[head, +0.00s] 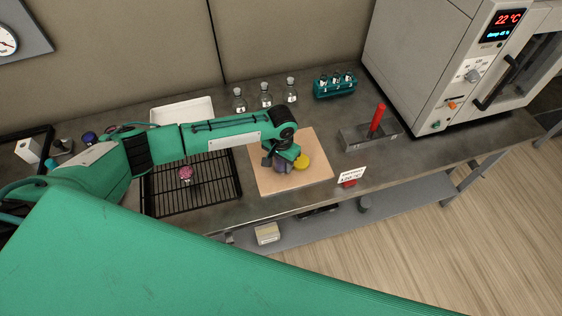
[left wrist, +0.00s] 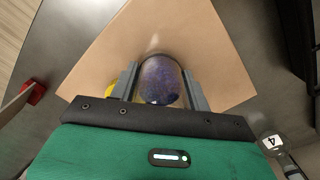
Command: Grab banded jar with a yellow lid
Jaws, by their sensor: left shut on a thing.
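My left gripper (head: 283,160) is low over the tan board (head: 262,180) on the bench. In the left wrist view its two fingers (left wrist: 160,85) are shut on a jar with a dark purple, speckled round top (left wrist: 160,80). That purple jar also shows under the gripper in the head view (head: 279,166). A yellow lid (head: 302,162) is right beside it on the board, outside the fingers. In the left wrist view the yellow lid (left wrist: 111,88) is mostly hidden behind the left finger; any bands are not visible. My right gripper is not in view.
A black wire rack (head: 210,188) with a pink-topped jar (head: 185,173) lies left of the board. Several flasks (head: 265,95) and a teal rack (head: 334,86) stand behind. A red-handled metal block (head: 358,138) and an oven (head: 415,60) are right. A sign (head: 351,175) stands at the front edge.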

